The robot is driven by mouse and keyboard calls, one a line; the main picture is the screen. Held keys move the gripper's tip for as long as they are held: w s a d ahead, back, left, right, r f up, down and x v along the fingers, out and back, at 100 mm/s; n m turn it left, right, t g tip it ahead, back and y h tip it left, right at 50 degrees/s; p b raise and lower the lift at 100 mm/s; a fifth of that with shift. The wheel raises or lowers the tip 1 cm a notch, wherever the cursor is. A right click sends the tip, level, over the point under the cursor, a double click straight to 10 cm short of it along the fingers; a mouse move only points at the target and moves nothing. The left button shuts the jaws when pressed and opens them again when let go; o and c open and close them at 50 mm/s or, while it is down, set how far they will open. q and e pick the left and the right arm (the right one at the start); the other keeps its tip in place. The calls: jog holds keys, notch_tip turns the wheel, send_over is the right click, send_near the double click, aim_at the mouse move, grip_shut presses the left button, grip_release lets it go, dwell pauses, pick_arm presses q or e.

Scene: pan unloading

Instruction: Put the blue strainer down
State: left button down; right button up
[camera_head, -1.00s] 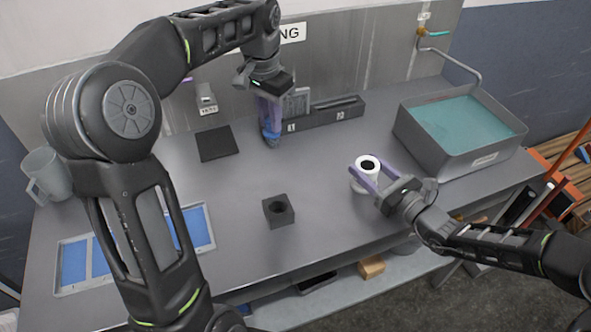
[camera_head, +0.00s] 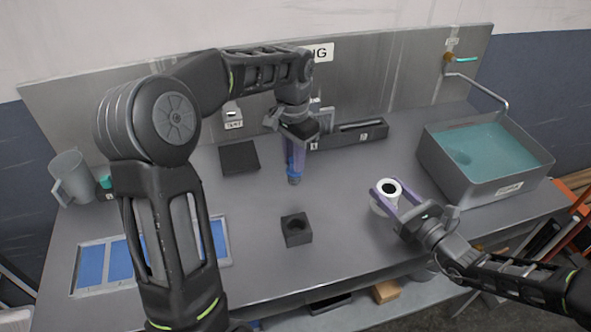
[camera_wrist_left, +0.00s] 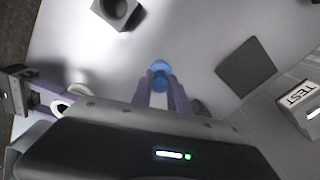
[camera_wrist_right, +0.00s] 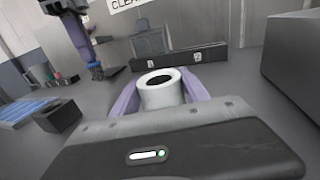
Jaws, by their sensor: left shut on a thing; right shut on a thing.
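My left gripper (camera_head: 294,160) points down and is shut on the blue strainer (camera_head: 294,173), a small blue piece at its purple fingertips. The strainer is over the bench between the black pad and the dark square block; I cannot tell whether it touches the bench. It also shows in the left wrist view (camera_wrist_left: 160,74) between the fingers, and in the right wrist view (camera_wrist_right: 95,72). My right gripper (camera_head: 388,196) is shut around a white cylinder (camera_wrist_right: 163,93) with a dark round opening. The fingers partly hide both held things.
A dark block with a round hole (camera_head: 296,230) stands in front. A black square pad (camera_head: 239,158) and a numbered grey rack (camera_head: 350,136) lie behind. A basin of teal liquid (camera_head: 509,187) is right; a blue-panelled tray (camera_head: 76,289) and grey jug (camera_head: 73,179) are left.

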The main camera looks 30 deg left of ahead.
pick_arm(q)
jog(key=shift+f, duration=1.9)
jog(key=c, duration=1.3)
grip_release()
jog(key=shift+f, duration=0.1)
jog(key=shift+r, duration=3.9)
